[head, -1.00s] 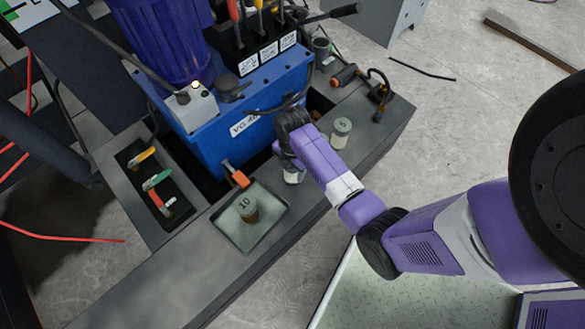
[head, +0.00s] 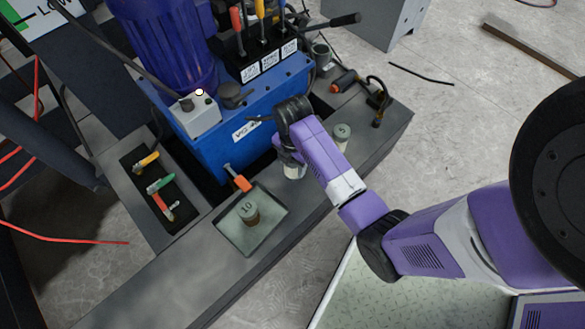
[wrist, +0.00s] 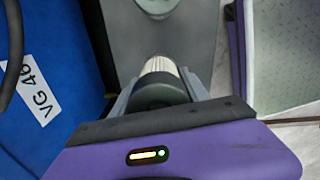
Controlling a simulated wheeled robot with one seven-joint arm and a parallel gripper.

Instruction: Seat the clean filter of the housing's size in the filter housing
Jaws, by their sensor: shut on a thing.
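My gripper (wrist: 161,97) is shut on a pale pleated filter with a dark grey cap. The filter (wrist: 161,66) is upright or nearly so; in the head view its pale lower end (head: 293,172) shows under my gripper, in front of the blue tank. A grey-capped filter marked 5 (head: 342,134) stands on the ledge to the right. A brownish filter marked 10 (head: 249,212) stands in the tray (head: 229,236). An open grey cylinder (head: 321,54) by the tank's right end looks like the housing, but I cannot be sure. The held filter's number is hidden.
The blue tank (head: 215,150) with its motor and levers stands behind my gripper. An orange-handled valve (head: 238,178) juts out near the tray. Coloured-handled tools (head: 160,184) lie in a recess at left. A dark cabled tool (head: 345,80) lies at right. The front ledge is mostly clear.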

